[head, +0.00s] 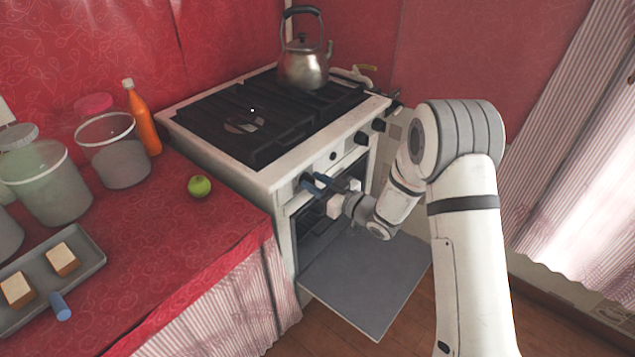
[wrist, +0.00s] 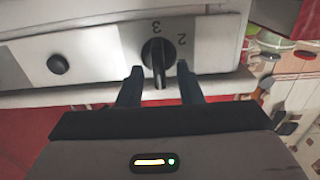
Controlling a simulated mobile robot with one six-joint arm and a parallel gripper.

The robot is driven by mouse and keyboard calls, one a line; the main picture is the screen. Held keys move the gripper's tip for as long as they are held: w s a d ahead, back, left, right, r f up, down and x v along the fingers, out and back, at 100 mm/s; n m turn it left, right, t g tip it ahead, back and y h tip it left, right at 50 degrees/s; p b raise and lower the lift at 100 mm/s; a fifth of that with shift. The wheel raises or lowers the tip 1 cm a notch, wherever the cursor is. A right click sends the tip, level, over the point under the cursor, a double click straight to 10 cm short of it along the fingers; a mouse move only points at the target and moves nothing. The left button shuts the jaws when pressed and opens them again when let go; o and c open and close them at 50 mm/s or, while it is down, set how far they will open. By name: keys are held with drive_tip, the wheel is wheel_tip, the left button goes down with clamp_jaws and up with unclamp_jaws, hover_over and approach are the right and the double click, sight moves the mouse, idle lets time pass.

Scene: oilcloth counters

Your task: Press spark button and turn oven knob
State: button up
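The stove (head: 214,158) stands against the red wall, with controls along its front panel. A black oven knob (wrist: 158,56) with the marks 3 and 2 beside it fills the middle of the wrist view, its bar pointing toward my gripper. My gripper (wrist: 160,80) is open, one blue finger on each side of the knob's bar, with gaps visible. In the head view, my gripper (head: 316,183) is at the panel's left end and partly covers that knob. A small round black button (wrist: 58,64), apparently the spark button, is left of the knob; it also shows in the head view (head: 333,156).
The oven door (head: 365,285) hangs open below my arm. A kettle (head: 304,68) stands on the back of the stove. More knobs (head: 361,138) are to the right. The left counter (head: 150,240) holds jars, an orange bottle (head: 143,120), a green apple (head: 199,186) and a bread tray (head: 90,278).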

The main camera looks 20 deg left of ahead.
clamp_jaws()
idle(0.4)
drive_tip(key=shift+f+b, duration=0.1)
drive_tip(key=shift+b, duration=0.3)
